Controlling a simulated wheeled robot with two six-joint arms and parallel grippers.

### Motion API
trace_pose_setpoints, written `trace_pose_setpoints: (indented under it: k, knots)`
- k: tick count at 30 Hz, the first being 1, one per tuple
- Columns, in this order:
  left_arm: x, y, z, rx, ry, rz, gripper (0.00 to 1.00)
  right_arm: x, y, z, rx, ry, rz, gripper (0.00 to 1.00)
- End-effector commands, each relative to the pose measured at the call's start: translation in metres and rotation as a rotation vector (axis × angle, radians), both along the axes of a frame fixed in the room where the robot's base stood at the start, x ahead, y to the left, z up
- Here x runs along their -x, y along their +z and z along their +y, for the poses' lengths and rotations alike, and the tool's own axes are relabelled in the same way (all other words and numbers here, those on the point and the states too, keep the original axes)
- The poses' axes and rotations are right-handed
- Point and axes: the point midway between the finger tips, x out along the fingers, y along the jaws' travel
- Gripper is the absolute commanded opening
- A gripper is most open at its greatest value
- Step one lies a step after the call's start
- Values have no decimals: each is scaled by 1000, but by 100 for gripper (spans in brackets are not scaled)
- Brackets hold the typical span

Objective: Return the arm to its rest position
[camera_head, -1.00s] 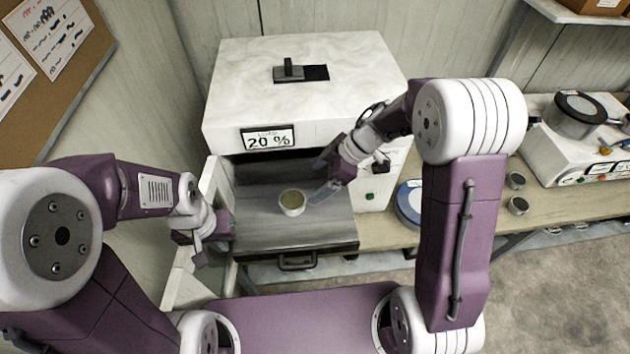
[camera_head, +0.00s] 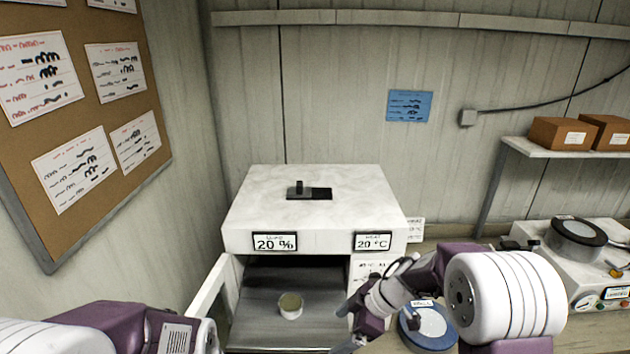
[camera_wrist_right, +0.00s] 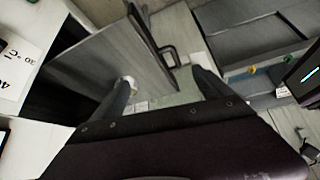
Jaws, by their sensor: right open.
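My right gripper (camera_head: 346,326) is in the lower middle of the head view, at the right side of the open chamber. It is open and empty, apart from the small round cup (camera_head: 290,305), which stands upright on the grey chamber floor to its left. In the right wrist view the two fingers (camera_wrist_right: 165,86) are spread wide, and part of the pale cup (camera_wrist_right: 130,82) shows beside the left finger. My left arm comes in at the lower left of the head view; its gripper is below the picture edge.
The white box (camera_head: 250,215) with "20 %" and "20 °C" displays has its door (camera_head: 212,300) swung open at left. A blue-topped round dish (camera_head: 428,325) lies right of my right gripper. A white device (camera_head: 590,265) stands at far right.

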Motion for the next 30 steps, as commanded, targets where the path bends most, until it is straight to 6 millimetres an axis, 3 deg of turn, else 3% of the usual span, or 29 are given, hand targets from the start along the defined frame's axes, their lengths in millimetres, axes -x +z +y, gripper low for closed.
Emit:
trace_pose_setpoints:
  k: [11, 16, 20, 23, 26, 27, 30]
  knots:
    - [-1, -33, 0, 0, 0, -1, 0, -45, -8, 0, -65, -250, -177, 89]
    - [-1, -54, 0, 0, 0, 0, 0, -66, -17, -22, -56, -450, -259, 89]
    - [-1, -77, 0, 0, 0, 0, 0, -71, -37, -55, -9, -656, -290, 89]
    - [-1, -102, 0, 0, 0, 0, 0, -55, -68, -92, 66, -863, -259, 89]
    - [-1, -130, 1, 0, 0, 0, 0, -7, -115, -128, 174, -1090, -127, 89]
    - [-1, -139, 1, 0, 0, 0, 0, 18, -133, -136, 212, -1163, -49, 89]
    - [-2, -156, 1, 0, 0, 0, 0, 77, -167, -137, 271, -1284, 154, 89]
